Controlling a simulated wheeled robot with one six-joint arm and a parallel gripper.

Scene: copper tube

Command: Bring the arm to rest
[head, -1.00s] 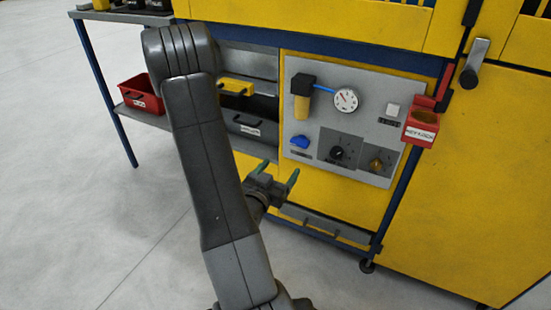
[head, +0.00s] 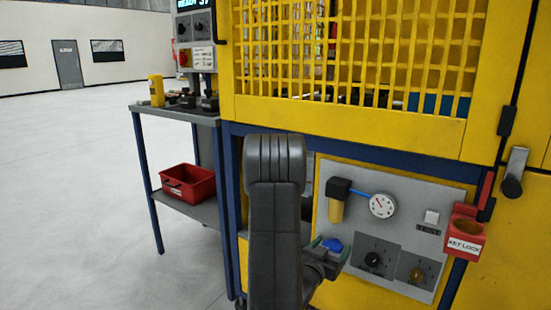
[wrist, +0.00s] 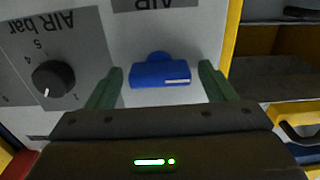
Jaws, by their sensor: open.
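My gripper (head: 331,248) is in front of the grey control panel (head: 445,195), low and to the left on it, partly hidden by my own arm. In the wrist view its two green fingers (wrist: 160,82) are apart, with nothing held between them. A blue valve handle (wrist: 160,73) shows between the fingertips, with a gap on both sides. The handle also shows in the head view (head: 332,244), right by the fingers. How far the fingertips are from the panel I cannot tell.
A black AIR bar knob (wrist: 53,79) is left of the fingers in the wrist view. A side table holds a red bin (head: 188,183). Open floor lies left.

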